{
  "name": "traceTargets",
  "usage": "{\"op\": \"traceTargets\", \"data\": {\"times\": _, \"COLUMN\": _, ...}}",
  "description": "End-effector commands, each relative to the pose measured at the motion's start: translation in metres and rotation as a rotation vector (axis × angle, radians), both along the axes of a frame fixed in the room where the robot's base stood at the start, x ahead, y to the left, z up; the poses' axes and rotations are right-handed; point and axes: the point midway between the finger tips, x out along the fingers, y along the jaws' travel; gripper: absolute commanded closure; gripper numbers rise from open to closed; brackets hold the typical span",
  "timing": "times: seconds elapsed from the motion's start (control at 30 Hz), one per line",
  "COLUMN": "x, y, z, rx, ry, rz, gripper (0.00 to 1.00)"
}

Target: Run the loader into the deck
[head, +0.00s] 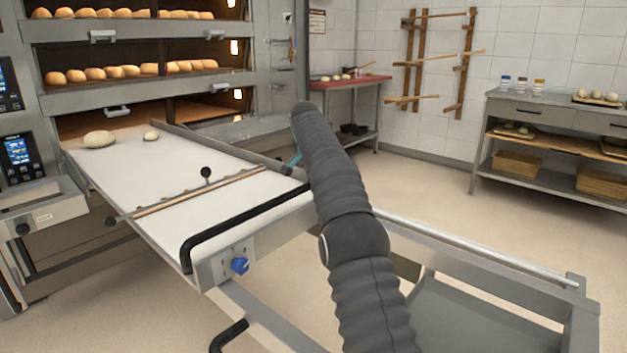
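The loader (165,172) is a long white belt in a metal frame, its far end at the mouth of the lowest oven deck (205,108). Two pale dough pieces, one large (99,139) and one small (151,136), lie at that far end. A crossbar (200,192) with a black knob (206,172) spans the belt. A black handle (235,220) and a blue knob (239,265) are at the near end. My arm hides most of my gripper (289,166); only a small teal and dark part shows by the belt's right edge. Its fingers and any contact are hidden.
Two upper decks hold browned loaves (130,71). A grey stand frame (480,250) is at the right front. A red-topped table (350,82) stands behind, and a shelved bench (550,115) is at the right wall. The floor (430,185) between is clear.

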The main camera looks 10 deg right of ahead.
Motion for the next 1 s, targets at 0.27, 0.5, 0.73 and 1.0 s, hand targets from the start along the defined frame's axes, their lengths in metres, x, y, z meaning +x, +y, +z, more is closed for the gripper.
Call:
{"op": "traceTargets", "data": {"times": 0.27, "x": 0.001, "y": -0.001, "z": 0.001, "rx": -0.002, "ry": -0.005, "rz": 0.0, "gripper": 0.53}}
{"op": "traceTargets", "data": {"times": 0.5, "x": 0.0, "y": 0.002, "z": 0.001, "rx": -0.001, "ry": -0.002, "rz": 0.002, "gripper": 0.51}}
{"op": "traceTargets", "data": {"times": 0.73, "x": -0.004, "y": 0.004, "z": 0.012, "rx": -0.001, "ry": -0.005, "rz": 0.003, "gripper": 0.51}}
{"op": "traceTargets", "data": {"times": 1.0, "x": -0.02, "y": 0.011, "z": 0.05, "rx": -0.002, "ry": -0.005, "rz": 0.003, "gripper": 0.51}}
